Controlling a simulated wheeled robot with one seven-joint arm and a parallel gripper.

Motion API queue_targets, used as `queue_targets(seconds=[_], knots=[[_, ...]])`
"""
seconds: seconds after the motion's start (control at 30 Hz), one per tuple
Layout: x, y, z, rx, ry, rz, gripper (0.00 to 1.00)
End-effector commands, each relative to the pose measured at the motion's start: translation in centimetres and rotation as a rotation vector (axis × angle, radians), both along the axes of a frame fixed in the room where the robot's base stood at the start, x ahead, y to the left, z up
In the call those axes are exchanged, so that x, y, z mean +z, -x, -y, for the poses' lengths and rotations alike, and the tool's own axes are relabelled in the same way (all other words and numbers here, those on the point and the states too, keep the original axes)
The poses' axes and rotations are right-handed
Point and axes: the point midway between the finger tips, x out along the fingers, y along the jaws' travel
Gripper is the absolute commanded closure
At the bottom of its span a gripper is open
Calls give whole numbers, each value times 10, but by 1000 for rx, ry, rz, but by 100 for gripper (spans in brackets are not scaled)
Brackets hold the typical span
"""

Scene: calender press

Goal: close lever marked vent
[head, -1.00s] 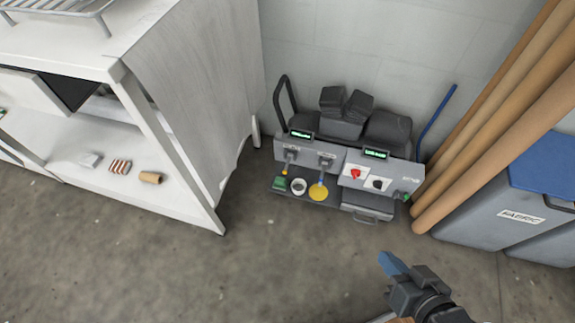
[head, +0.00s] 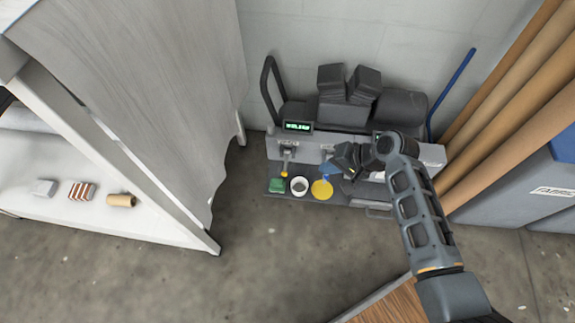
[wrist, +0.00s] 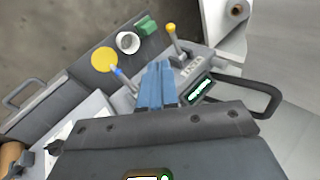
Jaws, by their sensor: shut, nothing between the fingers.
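The grey press (head: 275,150) stands on the floor against the wall, with two levers on its front. The left lever (head: 285,163) has a yellow tip and shows in the wrist view (wrist: 174,34). The other lever has a blue tip (head: 327,180) and also shows in the wrist view (wrist: 120,74). Small labels sit above the levers, but I cannot read which says vent. My gripper (head: 327,168) is shut and empty over the press front, by the blue-tipped lever. In the wrist view its blue fingers (wrist: 157,70) lie between the two levers, seemingly apart from both.
A green block (head: 276,185), a white cup (head: 299,187) and a yellow disc (head: 321,190) lie on the press's low ledge. A black handle (head: 266,92) rises at its left. Brown rolls (head: 520,110) lean at the right; a white cloth-draped table (head: 185,90) is at the left.

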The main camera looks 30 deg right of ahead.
Motion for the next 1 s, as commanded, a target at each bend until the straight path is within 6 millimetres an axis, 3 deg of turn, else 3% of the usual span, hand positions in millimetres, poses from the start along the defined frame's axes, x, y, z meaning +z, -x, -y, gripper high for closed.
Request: queue_targets(seconds=[0.57, 0.77, 1.0], knots=[[-4, -10, 1, 2, -32, -14, 100], [-25, -22, -8, 3, -31, -14, 100], [-64, -44, -26, 2, -30, -14, 100]])
